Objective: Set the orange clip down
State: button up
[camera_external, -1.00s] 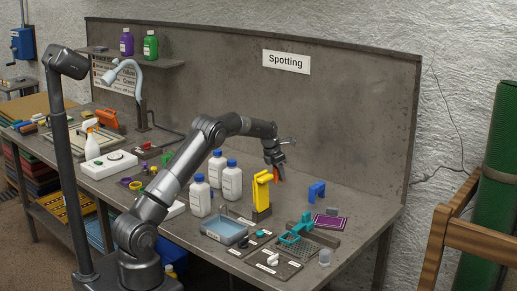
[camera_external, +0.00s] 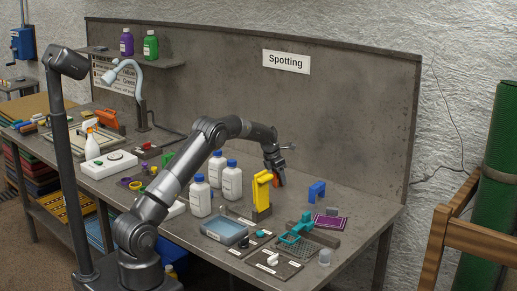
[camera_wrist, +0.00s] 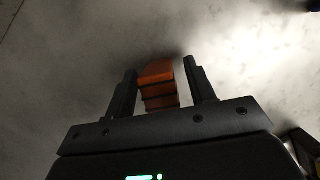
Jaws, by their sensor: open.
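The orange clip (camera_wrist: 158,84) shows in the wrist view between the two dark fingers of my gripper (camera_wrist: 158,90). The clip appears to be at the bench surface. My gripper is open.
A yellow clip (camera_external: 261,192) stands in front of my gripper, and a blue clip (camera_external: 317,191) to its right. White bottles with blue caps (camera_external: 231,183) stand to the left. A teal clip (camera_external: 296,232) and a purple tray (camera_external: 330,222) lie front right. Bare bench lies behind my gripper.

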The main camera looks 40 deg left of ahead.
jog(key=s+r+m, duration=0.4)
jog(key=s+r, duration=0.3)
jog(key=r, duration=0.4)
jog(key=s+r+m, duration=0.3)
jog(key=s+r, duration=0.5)
jog(key=r, duration=0.3)
jog(key=s+d+r+m+t, duration=0.1)
jog(key=s+r+m, duration=0.1)
jog(key=s+m, duration=0.3)
jog(key=s+r+m, duration=0.2)
jog(key=s+r, duration=0.1)
jog(key=s, duration=0.4)
jog(key=s+d+f+m, duration=0.1)
jog(key=s+f+m, duration=0.2)
jog(key=s+m, duration=0.5)
jog(key=s+d+f+m+t+y, duration=0.1)
jog(key=s+f+m, duration=0.2)
jog(key=s+m, duration=0.6)
jog(key=s, duration=1)
jog(key=shift+s+d, duration=0.25)
jog(key=shift+d, duration=0.15)
